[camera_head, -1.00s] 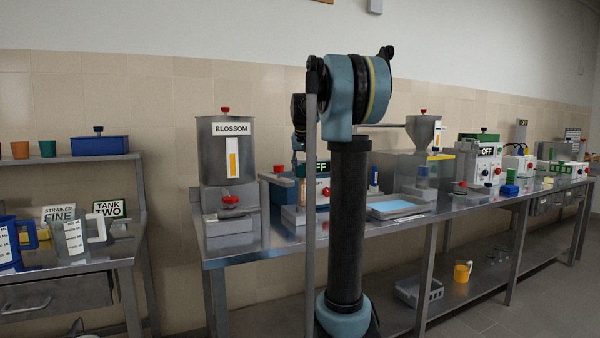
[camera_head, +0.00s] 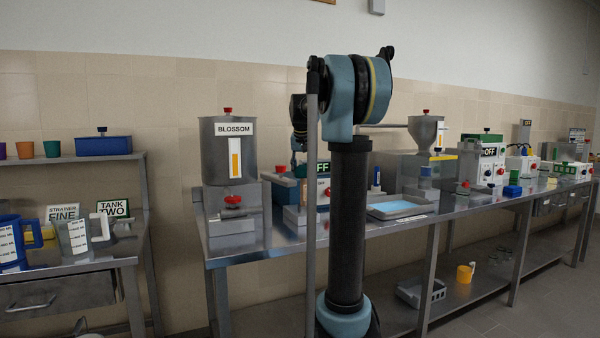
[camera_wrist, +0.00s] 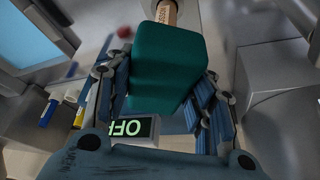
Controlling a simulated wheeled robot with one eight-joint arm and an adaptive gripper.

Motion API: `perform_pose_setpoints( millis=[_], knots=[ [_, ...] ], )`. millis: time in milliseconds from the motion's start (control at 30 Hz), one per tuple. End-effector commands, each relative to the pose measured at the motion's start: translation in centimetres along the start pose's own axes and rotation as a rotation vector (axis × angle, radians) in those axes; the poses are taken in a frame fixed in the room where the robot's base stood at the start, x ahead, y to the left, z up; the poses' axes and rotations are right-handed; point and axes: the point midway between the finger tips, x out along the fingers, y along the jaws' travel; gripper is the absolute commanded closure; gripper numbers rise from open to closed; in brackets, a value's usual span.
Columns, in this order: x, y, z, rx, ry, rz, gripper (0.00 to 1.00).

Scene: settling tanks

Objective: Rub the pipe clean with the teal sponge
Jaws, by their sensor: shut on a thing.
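The teal sponge (camera_wrist: 165,65) is a dark teal block in the middle of the wrist view. My gripper (camera_wrist: 165,85) is shut on it, with a finger on each side. A pale brown cylinder with lettering (camera_wrist: 167,12) shows just beyond the sponge's far end; I cannot tell whether this is the pipe or whether the sponge touches it. In the head view my arm hides the gripper and the sponge.
A box with a lit OFF sign (camera_wrist: 128,128) lies close below the sponge in the wrist view. The BLOSSOM tank (camera_head: 226,160) stands at the bench's left end. A blue-topped tray (camera_head: 398,209) lies on the bench right of my arm. Several machines line the bench farther right.

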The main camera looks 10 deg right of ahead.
Motion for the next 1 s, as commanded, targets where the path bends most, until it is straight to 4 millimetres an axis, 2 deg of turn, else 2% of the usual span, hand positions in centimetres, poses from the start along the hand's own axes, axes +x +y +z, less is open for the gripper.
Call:
perform_pose_setpoints(
  millis=[267, 600, 800, 1000],
  knots=[
    [0.0, 1.3, -0.7, -0.009, 0.000, -0.004, 0.77],
    [-0.2, -0.9, 0.2, -0.003, 0.000, -0.001, 0.77],
    [-0.4, -1.5, 0.5, 0.008, 0.000, 0.003, 0.77],
    [-0.1, -0.2, 0.0, 0.008, 0.000, 0.003, 0.77]
  ],
)
